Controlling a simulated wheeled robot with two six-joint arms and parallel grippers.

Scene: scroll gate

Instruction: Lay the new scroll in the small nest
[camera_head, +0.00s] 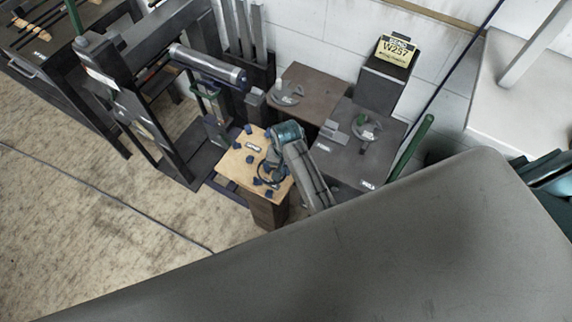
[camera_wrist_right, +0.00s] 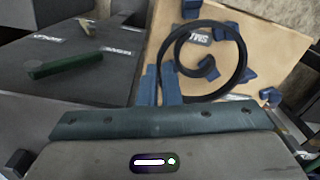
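The scroll (camera_wrist_right: 242,62), a dark flat bar curled into a spiral, lies over the pale wooden board in the right wrist view. In the head view it is a small dark curve (camera_head: 261,179) beside my right gripper (camera_head: 268,163). In the right wrist view, my right gripper (camera_wrist_right: 160,84) has its two blue fingers close together on the scroll's straight outer end. Blue blocks (camera_wrist_right: 228,30) stand around the spiral, and a partly covered label (camera_wrist_right: 198,37) shows beneath it. I cannot tell whether the scroll touches the board. My left gripper is not in view.
The board (camera_head: 231,163) tops a wooden stand. A black frame with a metal roller (camera_head: 210,68) stands to the left. A yellow sign (camera_head: 396,50) is behind. Open floor lies front left.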

